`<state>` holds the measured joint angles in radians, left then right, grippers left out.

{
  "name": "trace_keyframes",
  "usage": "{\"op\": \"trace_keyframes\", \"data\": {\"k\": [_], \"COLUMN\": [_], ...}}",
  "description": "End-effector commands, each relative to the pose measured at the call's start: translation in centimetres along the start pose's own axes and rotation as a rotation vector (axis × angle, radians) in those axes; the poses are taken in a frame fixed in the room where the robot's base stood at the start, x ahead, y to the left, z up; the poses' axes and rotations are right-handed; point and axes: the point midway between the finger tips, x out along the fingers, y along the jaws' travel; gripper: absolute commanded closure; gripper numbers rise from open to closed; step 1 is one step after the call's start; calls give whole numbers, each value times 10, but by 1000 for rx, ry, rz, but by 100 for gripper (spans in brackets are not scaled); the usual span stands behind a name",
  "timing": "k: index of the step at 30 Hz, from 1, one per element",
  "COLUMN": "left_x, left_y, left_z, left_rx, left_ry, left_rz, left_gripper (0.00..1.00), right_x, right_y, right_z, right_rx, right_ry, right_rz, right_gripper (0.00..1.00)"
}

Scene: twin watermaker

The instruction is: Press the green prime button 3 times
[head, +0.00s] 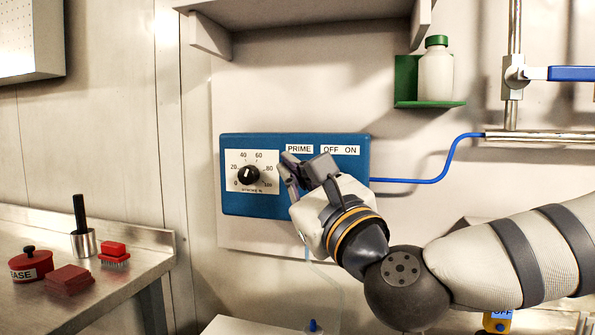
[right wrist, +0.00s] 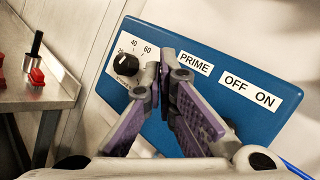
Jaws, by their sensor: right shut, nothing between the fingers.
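The blue control box (head: 295,140) is on the wall, with a white PRIME label (head: 299,149) and OFF and ON labels (head: 340,150) along its top. It also fills the right wrist view (right wrist: 262,120). The green prime button is not visible; my right gripper covers the area below the PRIME label. My right gripper (head: 287,168) is shut and empty in front of the box, between the dial and the PRIME label. In the right wrist view its purple-padded fingers (right wrist: 165,72) come together just left of the PRIME label. Contact with the box cannot be told. My left gripper is not in view.
A black dial (head: 248,175) is on the box, close to the left of my fingers. A blue tube (head: 445,165) leaves the box to the right. A white bottle (head: 435,75) stands on a green shelf. A metal bench (head: 130,290) is at left.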

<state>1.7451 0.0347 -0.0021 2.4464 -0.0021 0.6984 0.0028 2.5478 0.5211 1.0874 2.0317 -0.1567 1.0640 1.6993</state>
Motion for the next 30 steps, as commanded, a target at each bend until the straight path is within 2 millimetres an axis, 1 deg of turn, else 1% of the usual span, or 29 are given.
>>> {"op": "trace_keyframes", "data": {"k": [1, 3, 13, 30], "left_x": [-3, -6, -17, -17], "left_y": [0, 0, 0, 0], "left_z": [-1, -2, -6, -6], "left_rx": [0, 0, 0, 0], "left_ry": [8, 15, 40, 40], "left_rz": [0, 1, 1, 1], "left_gripper": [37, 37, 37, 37], "right_x": [-3, -8, -30, -32], "right_y": [2, 6, 21, 23], "right_z": [6, 10, 25, 24], "right_rx": [-1, -1, -2, -1], "right_ry": [-4, -4, -4, -1], "right_rz": [1, 2, 0, 0], "right_gripper": [100, 100, 100, 100]}}
